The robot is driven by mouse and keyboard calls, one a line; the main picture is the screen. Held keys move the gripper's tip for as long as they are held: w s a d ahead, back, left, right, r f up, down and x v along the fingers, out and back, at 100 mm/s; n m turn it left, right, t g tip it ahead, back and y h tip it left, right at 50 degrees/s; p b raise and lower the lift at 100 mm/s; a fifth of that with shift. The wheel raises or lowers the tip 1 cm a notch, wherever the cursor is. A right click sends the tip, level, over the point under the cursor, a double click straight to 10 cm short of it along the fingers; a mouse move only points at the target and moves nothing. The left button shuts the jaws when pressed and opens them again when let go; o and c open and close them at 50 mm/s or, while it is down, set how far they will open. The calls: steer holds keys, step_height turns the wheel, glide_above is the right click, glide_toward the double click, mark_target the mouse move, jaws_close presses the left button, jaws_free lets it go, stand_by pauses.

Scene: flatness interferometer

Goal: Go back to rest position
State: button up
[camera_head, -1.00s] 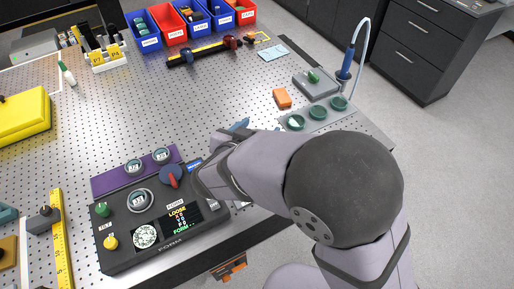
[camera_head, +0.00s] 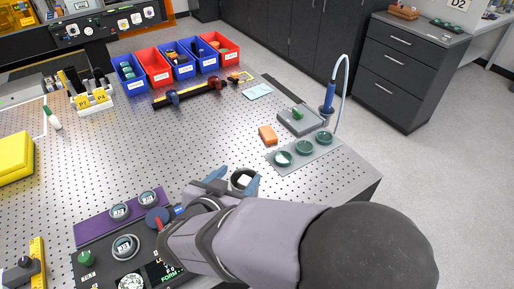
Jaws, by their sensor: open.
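My gripper (camera_head: 234,181) is in the lower middle of the head view, with two blue fingertips spread apart. It is open, over the front part of the perforated table. A dark round piece with a white centre (camera_head: 243,180) shows between the fingertips; I cannot tell whether it touches them. My arm comes in from the lower right and hides part of the dark FORM console (camera_head: 100,266). The console's red and blue knob (camera_head: 158,218) is just left of my wrist.
A grey plate with green cups (camera_head: 307,149), an orange block (camera_head: 268,135) and a hose stand (camera_head: 329,98) are at the right. Blue and red bins (camera_head: 153,67) line the back. A purple strip with round gauges (camera_head: 97,226) lies behind the console. Mid-table is largely clear.

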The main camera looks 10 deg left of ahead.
steer(key=w+d+n+g+y, duration=0.1)
steer(key=w+y, duration=0.3)
steer(key=w, duration=0.3)
steer(key=d+f+n+g+y, duration=0.1)
steer(key=d+f+g, duration=0.35)
steer(key=d, duration=0.25)
steer(key=s+d+f+g+h, duration=0.1)
steer(key=s+d+f+g, duration=0.2)
steer(key=s+d, duration=0.6)
steer(key=s+d+f+g+h, duration=0.2)
steer(key=s+d+f+g, duration=0.2)
steer(key=s+d, duration=0.5)
steer(key=d, duration=0.3)
steer(key=shift+d+m+h, duration=0.25)
steer(key=shift+m+h, duration=0.05)
steer(key=shift+m, duration=0.1)
steer(key=shift+w+a+f, duration=0.1)
steer(key=shift+w, duration=0.05)
steer(key=shift+c, duration=0.9)
